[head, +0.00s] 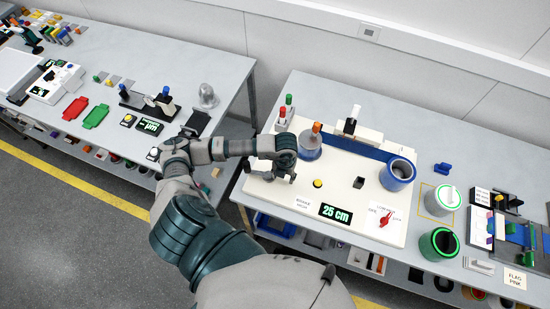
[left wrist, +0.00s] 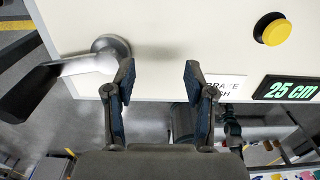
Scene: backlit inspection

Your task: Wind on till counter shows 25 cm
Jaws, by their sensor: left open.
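The counter (head: 335,212) on the front of the cream winding panel (head: 350,190) reads 25 cm in green; it also shows in the left wrist view (left wrist: 290,88). My left gripper (head: 280,177) is over the panel's left end. In the left wrist view my left gripper (left wrist: 160,78) is open, with nothing between its fingers. A crank with a grey hub (left wrist: 110,45) and dark grip (left wrist: 24,92) lies left of the fingers, apart from them. In the head view my gripper largely hides the crank. A blue strip (head: 355,150) runs to the reel (head: 397,174) at right.
A yellow button (head: 317,183) and a red dial (head: 386,217) are on the panel. A red-and-green signal light (head: 285,110) stands behind my gripper. Green-topped and dark green rolls (head: 440,244) stand to the right. A gap separates this bench from the left bench (head: 195,60).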

